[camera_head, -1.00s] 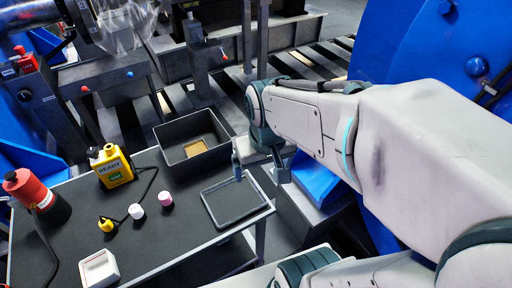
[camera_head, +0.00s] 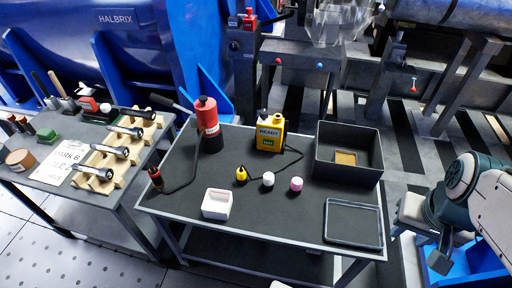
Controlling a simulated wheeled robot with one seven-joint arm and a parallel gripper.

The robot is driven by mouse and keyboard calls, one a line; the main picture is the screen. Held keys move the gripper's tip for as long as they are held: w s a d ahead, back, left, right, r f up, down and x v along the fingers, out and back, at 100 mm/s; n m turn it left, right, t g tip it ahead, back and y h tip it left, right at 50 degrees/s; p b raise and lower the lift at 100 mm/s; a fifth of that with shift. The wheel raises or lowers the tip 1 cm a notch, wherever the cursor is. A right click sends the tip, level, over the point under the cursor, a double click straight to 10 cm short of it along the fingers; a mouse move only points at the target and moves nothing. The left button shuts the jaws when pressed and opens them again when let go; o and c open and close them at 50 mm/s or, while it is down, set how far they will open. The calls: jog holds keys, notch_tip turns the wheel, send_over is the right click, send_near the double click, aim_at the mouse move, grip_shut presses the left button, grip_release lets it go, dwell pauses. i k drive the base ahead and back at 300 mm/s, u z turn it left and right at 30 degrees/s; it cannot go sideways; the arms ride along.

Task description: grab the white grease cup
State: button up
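The white grease cup (camera_head: 268,179) stands on the dark top of the middle table (camera_head: 270,218). It is between a small yellow item (camera_head: 241,174) on its left and a pink cup (camera_head: 296,184) on its right, apart from both. My gripper (camera_head: 438,262) is at the right side of the view, beyond the table's right edge and well away from the white cup. Its fingers are small and dark here, and I cannot tell if they are open or shut.
A grey tray (camera_head: 353,241) and a black bin (camera_head: 368,172) holding a brown piece are on the table's right. A white open box (camera_head: 217,204), a red-capped bottle (camera_head: 208,125) and a yellow READY unit (camera_head: 270,133) also stand there. A second table (camera_head: 60,205) holds tools at left.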

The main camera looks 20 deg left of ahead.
aim_at(217, 204)
jog(key=u, duration=0.05)
jog(key=k, duration=1.2)
jog(key=u, duration=0.5)
jog(key=i, duration=0.75)
jog(key=u, duration=0.7)
jog(key=i, duration=0.35)
jog(key=u, duration=0.1)
jog(key=k, duration=0.5)
jog(key=u, duration=1.1)
jog(key=i, duration=0.65)
jog(key=z, duration=0.9)
